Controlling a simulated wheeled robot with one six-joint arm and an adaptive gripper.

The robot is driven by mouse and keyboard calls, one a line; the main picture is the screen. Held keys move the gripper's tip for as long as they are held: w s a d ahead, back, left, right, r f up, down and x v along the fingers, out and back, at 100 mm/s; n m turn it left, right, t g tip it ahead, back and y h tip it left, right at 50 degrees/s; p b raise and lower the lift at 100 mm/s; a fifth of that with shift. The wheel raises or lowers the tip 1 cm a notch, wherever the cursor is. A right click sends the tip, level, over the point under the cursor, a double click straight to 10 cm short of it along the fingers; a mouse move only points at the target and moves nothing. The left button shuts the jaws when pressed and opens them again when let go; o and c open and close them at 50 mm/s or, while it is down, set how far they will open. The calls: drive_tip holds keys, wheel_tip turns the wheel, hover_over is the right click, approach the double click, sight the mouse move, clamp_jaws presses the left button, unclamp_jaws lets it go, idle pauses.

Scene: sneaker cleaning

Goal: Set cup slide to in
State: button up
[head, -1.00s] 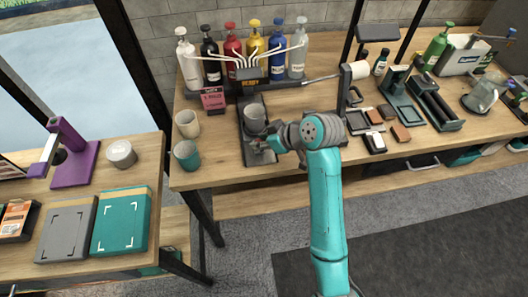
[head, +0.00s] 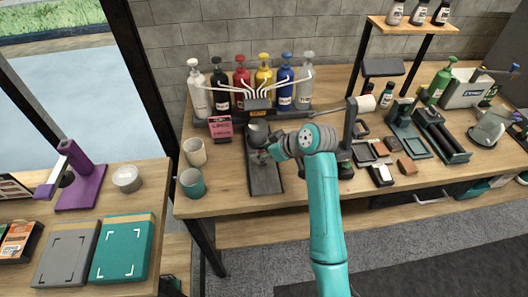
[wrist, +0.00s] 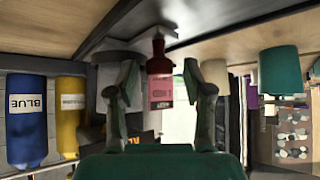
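The grey cup (head: 257,133) stands on the dark slide base (head: 265,182), at its back end, close under the dispenser's spouts (head: 257,103). The front part of the base is bare. My gripper (head: 262,156) is at the front side of the cup, low over the base. In the wrist view, which looks upside down, my gripper's two fingers (wrist: 161,80) stand apart. A dark red piece (wrist: 158,58) and a pink sign (wrist: 160,95) show between them. Whether the fingers touch the slide or cup is hidden.
Several coloured pump bottles (head: 241,83) stand behind the dispenser. The pink sign (head: 221,128) is left of the slide. A beige cup (head: 194,152) and a teal cup (head: 191,183) stand near the table's left edge. A dark stand (head: 349,130) and small blocks lie to the right.

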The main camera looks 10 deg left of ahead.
drive_tip(key=v, duration=1.2)
drive_tip(key=shift+d, duration=0.1)
